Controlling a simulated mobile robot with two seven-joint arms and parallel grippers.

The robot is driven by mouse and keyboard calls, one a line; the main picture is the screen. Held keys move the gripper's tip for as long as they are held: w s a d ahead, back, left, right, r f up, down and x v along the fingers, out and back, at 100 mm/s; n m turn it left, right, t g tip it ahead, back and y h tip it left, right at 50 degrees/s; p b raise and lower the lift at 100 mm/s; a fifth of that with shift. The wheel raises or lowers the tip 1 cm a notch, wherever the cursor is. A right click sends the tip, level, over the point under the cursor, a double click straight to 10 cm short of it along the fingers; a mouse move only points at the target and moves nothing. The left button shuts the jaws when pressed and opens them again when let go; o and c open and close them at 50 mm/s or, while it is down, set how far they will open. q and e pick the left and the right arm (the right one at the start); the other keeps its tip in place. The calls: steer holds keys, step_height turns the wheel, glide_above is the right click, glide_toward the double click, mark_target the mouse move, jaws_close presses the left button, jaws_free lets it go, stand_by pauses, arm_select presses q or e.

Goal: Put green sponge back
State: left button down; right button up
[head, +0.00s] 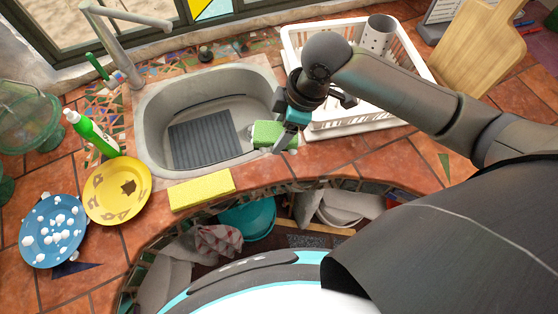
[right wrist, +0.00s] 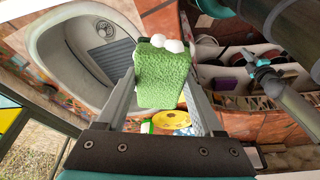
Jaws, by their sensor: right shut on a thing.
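The green sponge (head: 267,133) is at the right rim of the grey sink (head: 150,150). My right gripper (head: 288,128) is shut on it, and the right wrist view shows the sponge (right wrist: 162,78) between the two fingers (right wrist: 165,85). White foam blobs cling to the sponge's far end. I cannot tell whether the sponge touches the rim. A yellow sponge (head: 202,191) lies on the counter's front edge, left of the green one. My left gripper does not show in the head view.
A white dish rack (head: 345,128) stands right of the sink. A green soap bottle (head: 97,135), a yellow plate (head: 105,205) and a foamy blue plate (head: 38,252) are at the left. A dark ribbed mat (head: 203,140) lies in the basin. Below is an open shelf with a teal bowl (head: 250,218).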

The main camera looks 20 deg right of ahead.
steer(key=b, duration=0.1)
glide_above(275, 168)
steer(key=d, duration=0.1)
steer(key=f, duration=1.1)
steer(key=shift+s, duration=0.25)
steer(key=shift+f, duration=2.05)
steer(key=shift+f+b, duration=0.15)
steer(key=shift+b, duration=0.2)
steer(key=o, duration=1.2)
steer(key=p+v, duration=0.1)
steer(key=v, duration=1.1)
steer(key=shift+d+r+p, duration=0.1)
steer(key=shift+r+p, duration=0.1)
steer(key=shift+p, duration=0.15)
